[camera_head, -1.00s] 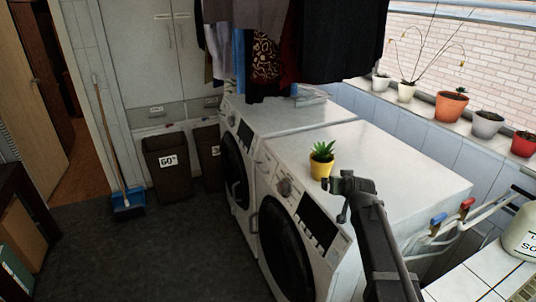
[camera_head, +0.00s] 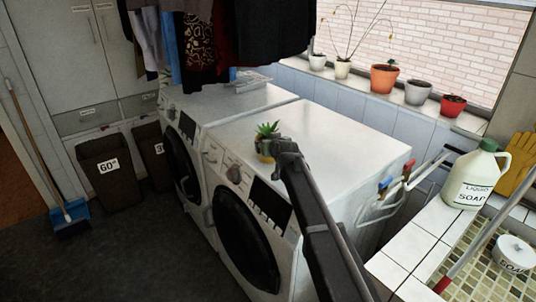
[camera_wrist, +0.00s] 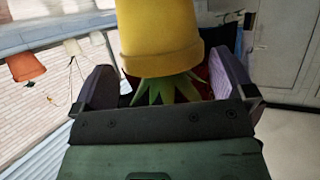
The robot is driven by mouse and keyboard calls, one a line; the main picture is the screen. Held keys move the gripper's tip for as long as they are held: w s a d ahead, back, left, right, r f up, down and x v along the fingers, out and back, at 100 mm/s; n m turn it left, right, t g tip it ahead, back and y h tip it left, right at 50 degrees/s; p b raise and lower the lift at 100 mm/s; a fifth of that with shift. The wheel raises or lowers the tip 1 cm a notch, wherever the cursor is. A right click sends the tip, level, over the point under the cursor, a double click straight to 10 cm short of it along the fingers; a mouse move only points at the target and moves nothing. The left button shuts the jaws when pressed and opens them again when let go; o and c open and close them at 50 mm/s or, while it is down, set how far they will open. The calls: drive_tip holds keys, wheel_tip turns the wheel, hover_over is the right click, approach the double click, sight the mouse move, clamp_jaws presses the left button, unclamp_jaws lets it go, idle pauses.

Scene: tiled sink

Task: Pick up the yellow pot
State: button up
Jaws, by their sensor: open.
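The yellow pot (camera_head: 261,152) with a spiky green plant stands upright on top of the nearer white washing machine (camera_head: 330,150), close to its front edge. In the head view my gripper (camera_head: 272,154) is at the pot and hides much of it. In the wrist view, which looks upside down, the pot (camera_wrist: 160,32) and its green leaves (camera_wrist: 163,91) lie between the two fingers of my gripper (camera_wrist: 164,80). The fingers are apart, one on each side. Gaps show beside the leaves; whether a finger touches the pot is unclear.
Hanging clothes (camera_head: 235,35) are above the farther washing machine. Several potted plants line the windowsill, including an orange pot (camera_head: 384,78). A soap jug (camera_head: 472,178) stands by the tiled sink at right. Blue and red taps (camera_head: 395,178) stick out beside the nearer machine.

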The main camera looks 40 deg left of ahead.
drive_tip(key=x, duration=0.2)
drive_tip(key=shift+w+a+f, duration=0.1)
drive_tip(key=shift+a+f, duration=0.1)
drive_tip(key=shift+d+r, duration=0.15)
drive_tip(key=shift+c, duration=0.3)
drive_tip(key=c, duration=1.1)
drive_tip(key=shift+o, duration=0.2)
drive_tip(key=shift+r, duration=0.1)
